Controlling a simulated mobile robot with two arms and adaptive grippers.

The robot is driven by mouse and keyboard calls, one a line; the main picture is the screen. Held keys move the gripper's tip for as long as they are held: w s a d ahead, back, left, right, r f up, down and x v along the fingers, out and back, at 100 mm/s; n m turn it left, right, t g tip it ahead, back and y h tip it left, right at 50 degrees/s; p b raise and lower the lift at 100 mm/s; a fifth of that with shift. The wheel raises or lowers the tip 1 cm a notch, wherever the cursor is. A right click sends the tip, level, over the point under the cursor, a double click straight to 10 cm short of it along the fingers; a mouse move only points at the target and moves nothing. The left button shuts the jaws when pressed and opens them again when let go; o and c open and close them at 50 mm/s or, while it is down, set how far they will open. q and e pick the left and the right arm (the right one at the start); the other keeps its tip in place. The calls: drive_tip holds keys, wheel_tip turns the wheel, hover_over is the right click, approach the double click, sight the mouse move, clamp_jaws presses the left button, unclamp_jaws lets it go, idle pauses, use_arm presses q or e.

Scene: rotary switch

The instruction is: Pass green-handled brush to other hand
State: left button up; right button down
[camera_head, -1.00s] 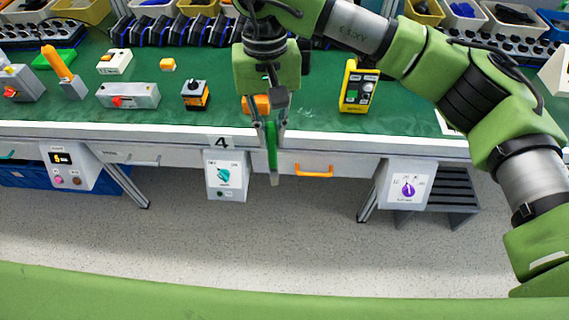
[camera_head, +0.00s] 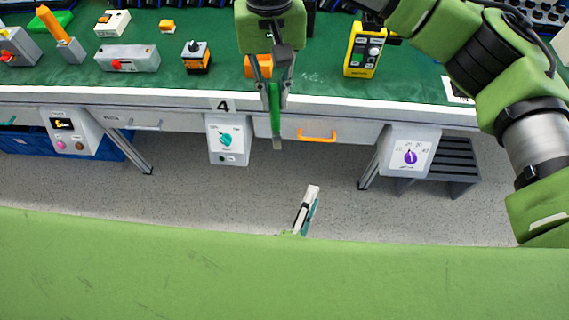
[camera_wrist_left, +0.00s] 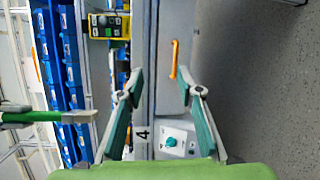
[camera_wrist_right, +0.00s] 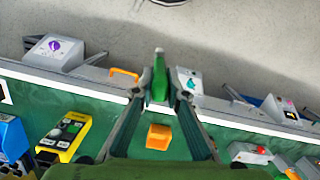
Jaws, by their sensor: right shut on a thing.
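The green-handled brush (camera_head: 276,112) hangs downward from my right gripper (camera_head: 272,88) in front of the bench edge. It has a green handle and a grey end. In the right wrist view the brush (camera_wrist_right: 158,80) sits between the two fingers (camera_wrist_right: 158,98), which are shut on it. My left gripper (camera_head: 307,205) shows low in the head view, below and right of the brush and apart from it; the rest of it is hidden. In the left wrist view its fingers (camera_wrist_left: 162,82) are spread and empty. The brush (camera_wrist_left: 45,116) also shows at that view's left edge.
The green bench (camera_head: 310,88) holds a yellow control box (camera_head: 363,50), an orange block (camera_head: 258,66) and several switches. Under its edge hang a teal-knob panel (camera_head: 228,140), a purple-knob panel (camera_head: 410,153) and an orange drawer handle (camera_head: 317,136). The floor in front is clear.

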use_arm(q)
wheel_tip(320, 180, up, 15)
drive_tip(key=a+n+t+y, duration=0.2)
drive_tip(key=n+t+y, duration=0.15)
drive_tip(key=n, duration=0.85)
drive_tip(key=n+g+y, duration=0.2)
drive_tip(key=n+y, duration=0.3)
drive_tip(key=n, duration=0.5)
approach(278, 120)
drive_tip(key=w, duration=0.3)
drive_tip(key=w+a, duration=0.1)
drive_tip(key=w, duration=0.3)
drive_tip(key=w+a, duration=0.1)
drive_tip(key=w, duration=0.3)
drive_tip(key=shift+f, duration=0.25)
clamp_jaws()
use_arm(e)
drive_tip(key=c, duration=1.9)
unclamp_jaws()
